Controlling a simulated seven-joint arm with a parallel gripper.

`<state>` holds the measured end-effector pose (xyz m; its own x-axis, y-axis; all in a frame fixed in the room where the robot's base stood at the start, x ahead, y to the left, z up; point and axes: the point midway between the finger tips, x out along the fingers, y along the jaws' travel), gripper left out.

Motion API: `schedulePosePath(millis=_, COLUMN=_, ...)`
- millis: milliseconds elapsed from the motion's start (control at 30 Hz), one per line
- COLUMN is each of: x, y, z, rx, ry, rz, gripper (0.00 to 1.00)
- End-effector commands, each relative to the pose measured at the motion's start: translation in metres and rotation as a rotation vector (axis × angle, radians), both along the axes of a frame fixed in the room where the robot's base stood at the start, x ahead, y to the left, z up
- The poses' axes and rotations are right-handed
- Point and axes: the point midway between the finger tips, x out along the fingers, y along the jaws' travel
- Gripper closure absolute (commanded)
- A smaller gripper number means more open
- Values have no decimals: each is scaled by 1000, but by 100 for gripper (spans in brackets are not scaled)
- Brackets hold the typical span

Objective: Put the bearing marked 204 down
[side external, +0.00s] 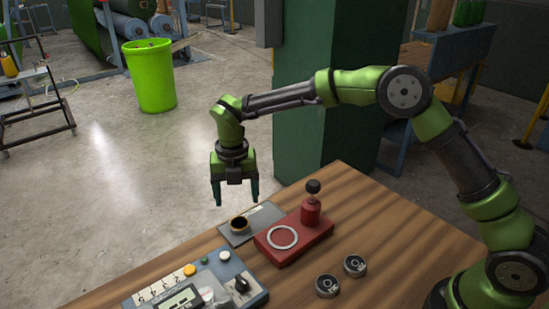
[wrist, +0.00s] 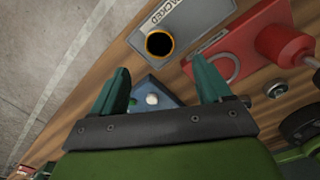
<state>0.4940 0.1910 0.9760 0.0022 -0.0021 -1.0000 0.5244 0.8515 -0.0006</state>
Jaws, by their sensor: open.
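My gripper (side external: 235,197) is open and hangs above the table's far edge, near a grey plate (side external: 264,214). Its two fingers also show in the wrist view (wrist: 164,80), spread with nothing between them. A short dark cylinder with an orange-brown rim (side external: 239,225) stands on the grey plate, apart from the fingers; it also shows in the wrist view (wrist: 160,44). Two dark-centred metal bearings, one nearer (side external: 327,286) and one farther (side external: 354,266), lie on the wood at the front right. I cannot read 204 on anything.
A red fixture (side external: 311,231) with a pale ring (side external: 283,237) and a black-knobbed post stands right of the grey plate. A control box (side external: 237,279) with switches, buttons and a display sits at the front left. Bare wood (side external: 400,235) lies right of the red fixture.

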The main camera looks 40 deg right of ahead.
Motion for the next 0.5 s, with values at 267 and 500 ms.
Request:
schedulePosePath(millis=267, x=-1, y=0, z=36, rx=1, ry=-1, rz=-3, gripper=23)
schedulePosePath(millis=500, x=-26, y=-23, z=86, rx=20, ry=-77, rz=-335, gripper=23)
